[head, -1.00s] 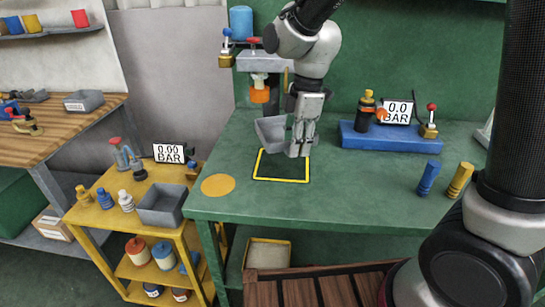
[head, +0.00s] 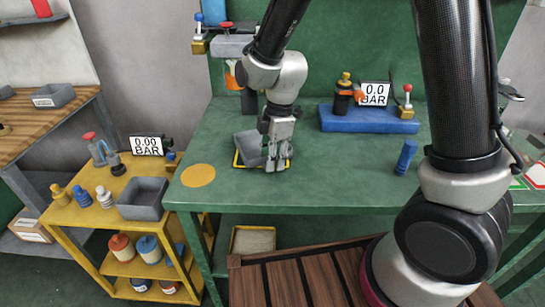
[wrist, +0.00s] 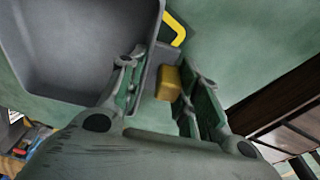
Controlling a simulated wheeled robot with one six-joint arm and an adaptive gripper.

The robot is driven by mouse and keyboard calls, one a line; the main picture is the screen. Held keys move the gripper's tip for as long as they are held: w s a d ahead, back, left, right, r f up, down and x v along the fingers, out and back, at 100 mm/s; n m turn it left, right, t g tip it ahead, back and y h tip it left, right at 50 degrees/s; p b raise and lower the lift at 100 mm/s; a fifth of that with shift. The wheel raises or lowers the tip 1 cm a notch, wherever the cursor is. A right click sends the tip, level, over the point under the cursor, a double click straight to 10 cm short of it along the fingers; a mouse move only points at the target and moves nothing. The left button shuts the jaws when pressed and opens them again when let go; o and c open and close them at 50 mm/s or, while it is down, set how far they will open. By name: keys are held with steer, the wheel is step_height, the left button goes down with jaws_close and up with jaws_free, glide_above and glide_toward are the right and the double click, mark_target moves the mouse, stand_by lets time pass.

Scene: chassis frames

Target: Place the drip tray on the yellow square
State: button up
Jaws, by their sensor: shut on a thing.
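The drip tray (head: 247,147) is a grey open box over the yellow square outline (head: 236,160) on the green bench. My gripper (head: 277,166) is at the tray's right side, shut on it. In the wrist view the tray (wrist: 70,45) fills the upper left, and my fingers (wrist: 168,90) stand around its edge, with a small yellow block (wrist: 168,83) between them. A piece of the yellow outline (wrist: 173,30) shows just beyond the tray. The tray and gripper hide much of the square. I cannot tell whether the tray's base touches the bench.
An orange disc (head: 198,176) lies left of the square. A blue base (head: 368,121) with a gauge stands behind right, and a blue cylinder (head: 405,157) stands at right. Another grey tray (head: 143,196) sits on the yellow cart. The bench between square and blue cylinder is clear.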

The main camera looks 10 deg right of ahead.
steer(key=shift+f, duration=0.1)
steer(key=o, duration=1.1)
steer(key=r, duration=0.4)
steer(key=d+r, duration=0.1)
steer(key=r, duration=0.7)
steer(key=shift+w+d+r, duration=0.1)
steer(key=shift+d+r, duration=0.05)
steer(key=shift+d, duration=0.15)
steer(key=s+d+r+m+t, duration=0.1)
steer(key=s+d+r+m, duration=0.1)
steer(key=d+r+m, duration=0.3)
steer(key=s+d+r+m+t, duration=0.1)
steer(key=s+d+r+m, duration=0.15)
steer(key=d, duration=0.55)
steer(key=s+d+m, duration=0.4)
steer(key=s+d+r+m+t+h, duration=0.1)
steer(key=s+d+m, duration=0.2)
steer(key=s+m, duration=0.1)
steer(key=s+d+r+m+t, duration=0.1)
steer(key=s+d+m, duration=0.3)
steer(key=shift+s+d+r+m, duration=0.2)
steer(key=shift+d+r+m, duration=0.05)
steer(key=shift+d+m, duration=0.1)
